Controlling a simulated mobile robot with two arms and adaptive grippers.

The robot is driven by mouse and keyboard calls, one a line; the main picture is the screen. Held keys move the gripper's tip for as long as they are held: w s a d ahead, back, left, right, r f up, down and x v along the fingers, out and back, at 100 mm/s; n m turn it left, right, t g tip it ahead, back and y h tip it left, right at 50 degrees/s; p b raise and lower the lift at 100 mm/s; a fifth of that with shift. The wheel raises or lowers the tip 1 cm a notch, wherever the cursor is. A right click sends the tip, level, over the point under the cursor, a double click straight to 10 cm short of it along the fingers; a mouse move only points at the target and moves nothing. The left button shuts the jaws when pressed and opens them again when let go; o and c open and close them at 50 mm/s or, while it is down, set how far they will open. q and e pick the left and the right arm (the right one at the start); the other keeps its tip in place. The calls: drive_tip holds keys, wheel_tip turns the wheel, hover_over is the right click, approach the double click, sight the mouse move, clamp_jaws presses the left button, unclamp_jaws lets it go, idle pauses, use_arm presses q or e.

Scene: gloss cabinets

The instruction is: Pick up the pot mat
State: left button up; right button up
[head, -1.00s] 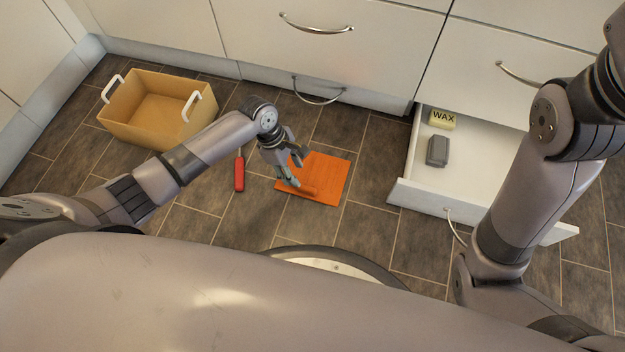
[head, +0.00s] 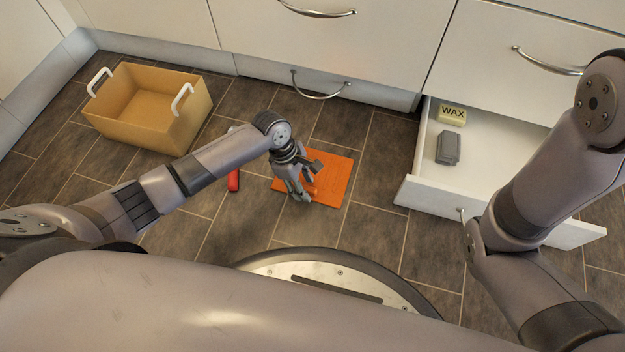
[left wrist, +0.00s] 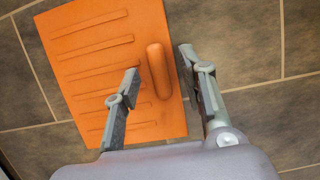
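The orange pot mat (head: 335,178) lies flat on the floor in front of the cabinets. In the left wrist view the pot mat (left wrist: 95,60) shows ridges and a raised bar handle (left wrist: 159,71) along one side. My left gripper (head: 304,193) is over the mat's left part in the head view. In the left wrist view my left gripper (left wrist: 160,80) is open, with one finger on each side of the handle and nothing between them but it. Whether the fingers touch the handle cannot be told. My right arm shows at the right; its gripper is out of view.
A tan box (head: 131,127) with white handles stands at the left. A red-handled tool (head: 233,181) lies left of the mat, partly hidden by my arm. An open drawer (head: 425,188) at the right holds a wax block (head: 452,113) and a grey item (head: 448,148).

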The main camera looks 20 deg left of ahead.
use_arm(q)
drive_tip(key=shift+d+f, duration=0.1)
drive_tip(key=shift+f, duration=0.1)
drive_tip(key=shift+c, duration=0.4)
clamp_jaws()
